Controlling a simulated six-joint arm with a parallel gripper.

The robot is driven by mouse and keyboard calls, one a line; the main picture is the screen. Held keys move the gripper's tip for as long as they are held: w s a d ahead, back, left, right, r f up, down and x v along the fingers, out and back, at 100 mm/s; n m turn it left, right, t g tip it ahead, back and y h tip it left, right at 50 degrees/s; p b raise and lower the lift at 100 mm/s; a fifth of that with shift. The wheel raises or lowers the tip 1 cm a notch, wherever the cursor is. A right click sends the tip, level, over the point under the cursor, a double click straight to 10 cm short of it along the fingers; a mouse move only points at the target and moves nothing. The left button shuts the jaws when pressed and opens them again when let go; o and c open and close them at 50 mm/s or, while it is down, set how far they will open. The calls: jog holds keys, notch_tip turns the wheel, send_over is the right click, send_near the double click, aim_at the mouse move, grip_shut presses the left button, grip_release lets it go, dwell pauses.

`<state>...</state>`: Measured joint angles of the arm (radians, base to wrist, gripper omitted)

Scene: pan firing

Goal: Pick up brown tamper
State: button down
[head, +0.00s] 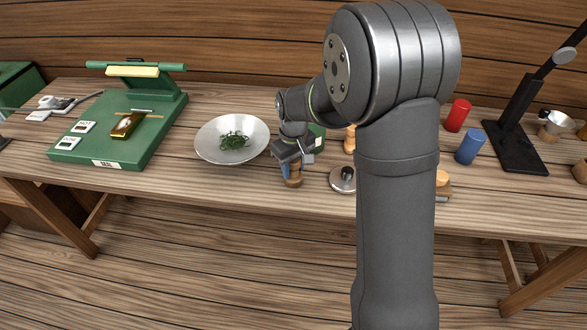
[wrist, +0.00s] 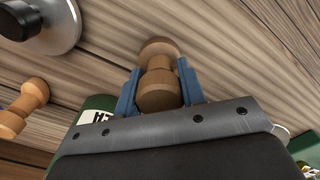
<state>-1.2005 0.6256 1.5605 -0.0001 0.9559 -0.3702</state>
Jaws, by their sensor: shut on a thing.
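The brown tamper (wrist: 158,88) is a turned wooden piece with a rounded knob at each end and a narrower waist. My gripper (wrist: 160,87) is shut on it, one blue finger on each side. In the head view my gripper (head: 292,166) is by the right side of the metal bowl, and the tamper (head: 293,181) shows below the fingers, upright or nearly so. I cannot tell whether its lower end touches the table.
A metal bowl (head: 213,147) with green leaves stands left of my gripper. A round metal lid-like piece with a dark knob (head: 343,180) lies to the right. Another wooden piece (head: 349,140) stands behind it. A green sealing machine (head: 75,146) fills the left. The table's front edge is close.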

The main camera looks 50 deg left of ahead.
notch_tip(320, 180, up, 4)
jog(key=shift+r, duration=0.2)
jog(key=w+d+r, duration=0.6)
jog(key=w+d, duration=0.1)
jog(key=d, duration=0.2)
jog(key=shift+d+r, duration=0.25)
jog(key=c, duration=1.5)
grip_release()
grip_shut()
jog(key=s+a+r, duration=0.1)
jog(key=s+a, duration=0.1)
jog(key=a, duration=0.8)
jog(key=s+a+r, duration=0.1)
jog(key=s+a, duration=0.2)
jog(key=a, duration=0.6)
jog(key=s+a+f, duration=0.1)
jog(key=s+a, duration=0.8)
jog(key=a, duration=0.4)
jog(key=shift+s, duration=0.4)
